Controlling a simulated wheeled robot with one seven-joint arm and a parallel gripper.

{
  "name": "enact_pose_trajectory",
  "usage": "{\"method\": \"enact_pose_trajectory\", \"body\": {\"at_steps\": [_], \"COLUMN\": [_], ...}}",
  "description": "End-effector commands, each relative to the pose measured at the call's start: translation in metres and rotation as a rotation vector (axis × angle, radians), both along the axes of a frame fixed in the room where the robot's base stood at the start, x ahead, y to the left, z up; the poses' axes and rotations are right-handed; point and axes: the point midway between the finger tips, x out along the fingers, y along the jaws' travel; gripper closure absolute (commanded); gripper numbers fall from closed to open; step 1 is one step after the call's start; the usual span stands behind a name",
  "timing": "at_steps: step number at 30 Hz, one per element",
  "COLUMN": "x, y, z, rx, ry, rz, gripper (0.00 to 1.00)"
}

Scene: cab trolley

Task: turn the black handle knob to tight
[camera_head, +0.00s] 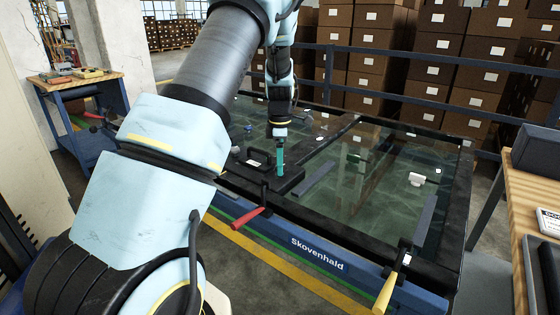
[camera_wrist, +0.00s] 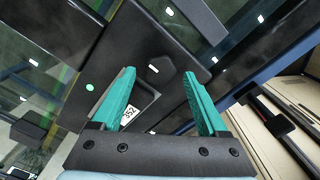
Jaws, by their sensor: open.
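A black handle (camera_head: 259,157) stands on a dark flat housing (camera_head: 285,186) on the glass-topped trolley in the head view. I cannot tell for sure that it is the knob of the task, nor read its setting. My gripper (camera_head: 280,173) points down with teal fingers, just right of this handle and over the housing.
A red lever (camera_head: 247,218) and a yellow lever (camera_head: 389,288) stand at the trolley's front edge. A small white piece (camera_head: 417,179) lies on the right glass. A blue railing (camera_head: 420,94) and stacked boxes stand behind. A wooden table (camera_head: 528,200) is at the right.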

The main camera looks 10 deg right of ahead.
Motion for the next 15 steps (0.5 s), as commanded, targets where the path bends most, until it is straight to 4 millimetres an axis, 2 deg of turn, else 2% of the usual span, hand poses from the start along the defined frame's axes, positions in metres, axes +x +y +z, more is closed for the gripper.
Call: {"method": "enact_pose_trajectory", "body": {"at_steps": [8, 15], "x": [0.0001, 0.0001], "y": [0.0000, 0.0000], "z": [-0.0013, -0.0011], "rx": [-0.001, -0.001], "ry": [-0.001, -0.001], "rz": [0.000, 0.000], "gripper": [0.23, 0.51]}}
